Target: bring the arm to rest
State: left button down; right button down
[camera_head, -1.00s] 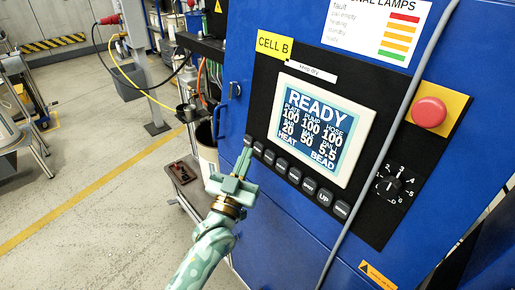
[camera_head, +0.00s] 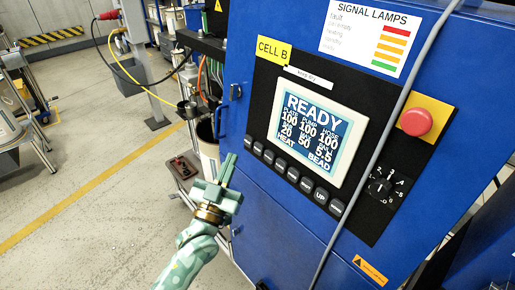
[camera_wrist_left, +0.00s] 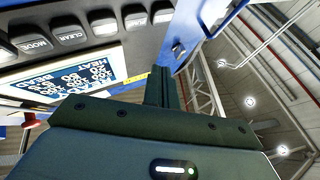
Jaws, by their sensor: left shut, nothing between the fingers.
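My left gripper (camera_head: 226,168) is shut and empty, in front of the blue cabinet (camera_head: 270,215) at the lower left of its control panel. Its fingertips point up and away, apart from the button row as far as I can tell. In the left wrist view the closed fingers (camera_wrist_left: 160,88) show at the centre, beside the panel buttons (camera_wrist_left: 103,22). The screen (camera_head: 316,132) reads READY, and part of it also shows in the left wrist view (camera_wrist_left: 85,75). My right gripper is in neither view.
A red stop button (camera_head: 417,121) and a rotary knob (camera_head: 380,187) sit right of the screen. A grey cable (camera_head: 367,150) runs down the cabinet front. A pail (camera_head: 208,150) and a small low stand (camera_head: 182,168) are left of the cabinet. Open floor (camera_head: 95,190) lies further left.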

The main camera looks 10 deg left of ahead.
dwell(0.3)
pick_arm(q)
notch_tip(320, 180, down, 26)
jog(key=s+g+y, duration=0.1)
jog(key=s+g, duration=0.2)
jog(key=g, duration=0.5)
jog(key=s+a+f+g+y, duration=0.1)
jog(key=s+a+f+g, duration=0.15)
jog(key=s+f, duration=0.55)
jog(key=s+a+f+g+y, duration=0.1)
jog(key=s+a+f+g, duration=0.1)
jog(key=s+f+g, duration=0.5)
jog(key=s+a+f+g, duration=0.1)
jog(key=s+f, duration=0.3)
jog(key=s, duration=0.6)
jog(key=s+a+f+g, duration=0.2)
jog(key=s+f, duration=0.3)
jog(key=s, duration=0.5)
jog(key=s+a+f+g+y, duration=0.1)
jog(key=s+f, duration=0.3)
jog(key=s, duration=0.6)
jog(key=shift+s+a+f+m, duration=0.2)
jog(key=shift+s+a+m, duration=0.15)
jog(key=shift+a+m, duration=0.05)
